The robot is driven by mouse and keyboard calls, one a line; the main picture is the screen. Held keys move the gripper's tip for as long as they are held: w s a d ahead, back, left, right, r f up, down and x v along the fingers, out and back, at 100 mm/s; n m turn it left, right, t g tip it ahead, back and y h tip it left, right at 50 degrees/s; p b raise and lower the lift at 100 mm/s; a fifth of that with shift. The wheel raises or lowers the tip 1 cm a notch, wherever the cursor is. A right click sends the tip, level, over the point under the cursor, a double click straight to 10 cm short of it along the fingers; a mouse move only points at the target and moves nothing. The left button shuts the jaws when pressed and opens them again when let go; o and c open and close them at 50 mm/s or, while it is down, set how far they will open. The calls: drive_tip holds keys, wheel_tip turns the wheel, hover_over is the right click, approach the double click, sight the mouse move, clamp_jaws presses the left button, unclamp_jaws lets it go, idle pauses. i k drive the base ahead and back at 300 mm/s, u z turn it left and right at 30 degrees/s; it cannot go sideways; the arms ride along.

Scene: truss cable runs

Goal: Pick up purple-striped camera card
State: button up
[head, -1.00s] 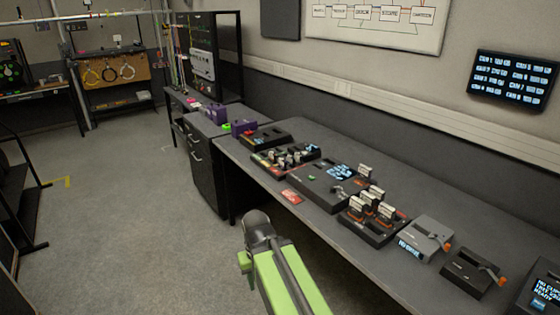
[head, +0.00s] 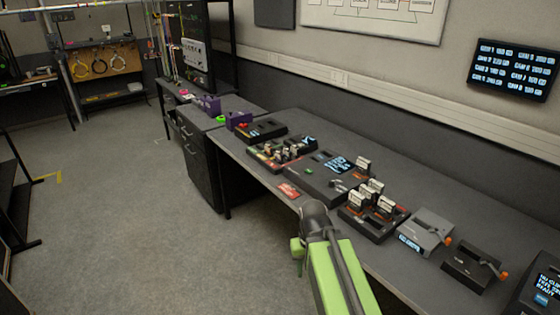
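Several upright cards with white labels stand in a black card holder (head: 375,229) on the long bench. One labelled card (head: 356,202) is at its left, another card (head: 385,207) is at its right, and more are behind. One more card (head: 362,165) stands in the dark console behind them. I cannot make out a purple stripe on any card at this size. My green and grey arm reaches up from the bottom, in front of the bench's front edge and left of the card holder.
The long grey bench (head: 335,139) also carries a black rack of small items (head: 282,153), a red card (head: 289,190), a grey lever unit (head: 425,231) and a black lever unit (head: 472,266). Purple boxes (head: 238,120) stand farther left. The floor (head: 120,220) at left is open.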

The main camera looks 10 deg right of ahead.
sight(278, 156)
drive_tip(key=u, duration=0.45)
drive_tip(key=i, duration=0.55)
drive_tip(key=u, duration=0.6)
drive_tip(key=i, duration=2.65)
drive_tip(key=z, duration=0.55)
drive_tip(key=k, duration=0.7)
drive_tip(key=z, duration=0.25)
drive_tip(key=i, duration=0.7)
drive_tip(key=u, duration=0.15)
